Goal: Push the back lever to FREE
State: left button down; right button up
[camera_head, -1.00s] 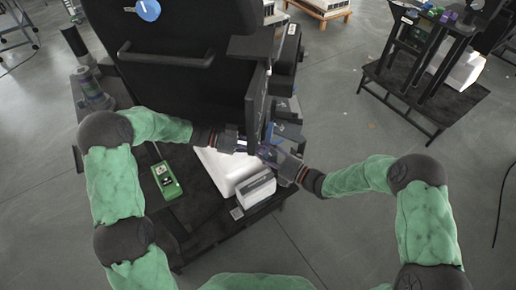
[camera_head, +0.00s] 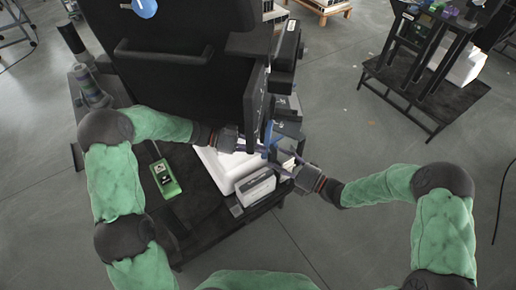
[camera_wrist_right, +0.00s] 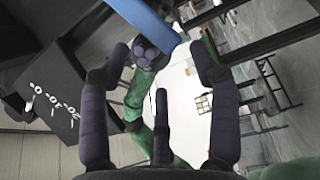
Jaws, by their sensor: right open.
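A blue bar (camera_wrist_right: 145,22), which may be the lever, crosses the top of the right wrist view, just beyond my finger tips. In the head view a narrow blue part (camera_head: 268,136) stands at the right side of the black column (camera_head: 175,70). No FREE label is legible.
A dark panel with white marks (camera_wrist_right: 52,100) is at the left of the wrist view. A white box (camera_head: 256,186) and a green device (camera_head: 165,178) lie on the black base (camera_head: 205,215) below my arms. A second black stand (camera_head: 420,95) is at upper right.

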jog(key=s+d+f+m+g+h, duration=0.1)
jog(key=s+d+f+m+h, duration=0.1)
jog(key=f+m+h, duration=0.55)
jog(key=s+d+f+m+g+h, duration=0.1)
jog(key=d+f+m+h, duration=0.1)
jog(key=f+m, duration=0.95)
pick_arm(q)
jog(key=shift+w+a+f+p, duration=0.1)
jog(key=shift+f+p, duration=0.05)
jog(key=shift+p, duration=0.3)
pick_arm(e)
jog(key=s+f+m+g+h, duration=0.1)
jog(key=s+f+m+g, duration=0.1)
jog(key=s+m, duration=0.4)
jog(key=s+f+m+g+h, duration=0.1)
jog(key=s+f+m+g, duration=0.2)
jog(key=s, duration=0.8)
jog(key=m+g, duration=0.2)
jog(key=m, duration=0.2)
jog(key=shift+s+d+m, duration=0.3)
jog(key=shift+s, duration=0.05)
pick_arm(q)
jog(key=s+v, duration=0.1)
jog(key=v, duration=1.1)
jog(key=shift+w, duration=0.35)
